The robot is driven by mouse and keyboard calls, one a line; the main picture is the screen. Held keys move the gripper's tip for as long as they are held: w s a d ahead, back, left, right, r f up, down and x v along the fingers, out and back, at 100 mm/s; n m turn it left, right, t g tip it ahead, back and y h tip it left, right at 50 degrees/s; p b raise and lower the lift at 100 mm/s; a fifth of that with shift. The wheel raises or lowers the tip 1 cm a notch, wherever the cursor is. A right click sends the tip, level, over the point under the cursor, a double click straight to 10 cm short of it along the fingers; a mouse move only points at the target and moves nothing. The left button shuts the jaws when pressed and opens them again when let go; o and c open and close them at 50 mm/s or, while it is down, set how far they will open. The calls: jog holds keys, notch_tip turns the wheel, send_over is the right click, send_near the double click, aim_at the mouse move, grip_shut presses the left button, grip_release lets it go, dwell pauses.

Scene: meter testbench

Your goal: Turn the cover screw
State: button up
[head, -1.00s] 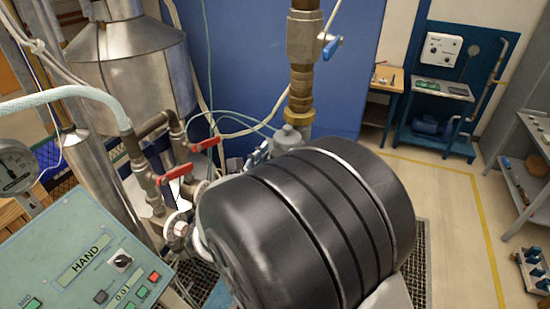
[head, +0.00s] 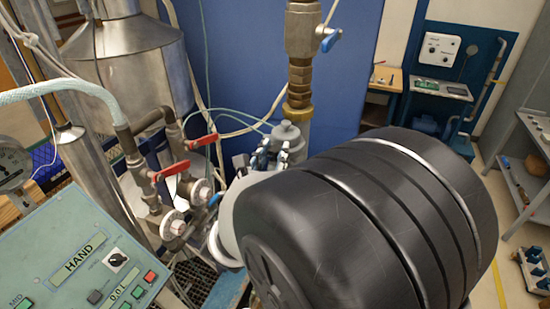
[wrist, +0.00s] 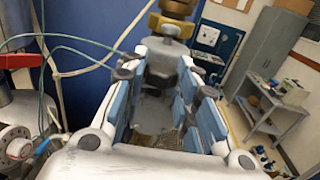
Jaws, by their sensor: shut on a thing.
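My gripper (head: 270,156) is at the small grey metal unit (head: 287,133) under the brass pipe fitting in the head view. In the wrist view my gripper (wrist: 163,72) has its blue-padded fingers on both sides of the grey unit (wrist: 172,29), with a rounded knob on top. The fingers are shut on a small part at this unit, taken as the cover screw. The screw itself is mostly hidden between the fingertips, and its turn angle cannot be read.
A vertical pipe with a blue-handled valve (head: 303,38) rises behind the unit. Red-handled valves (head: 172,171) stand left of my gripper. A green control panel (head: 75,255) is at front left. Thin hoses hang nearby. A shelf (head: 525,160) stands at right.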

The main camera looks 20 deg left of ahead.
jog(key=o, duration=1.1)
jog(key=shift+c, duration=0.2)
jog(key=s, duration=0.7)
jog(key=shift+s, duration=0.25)
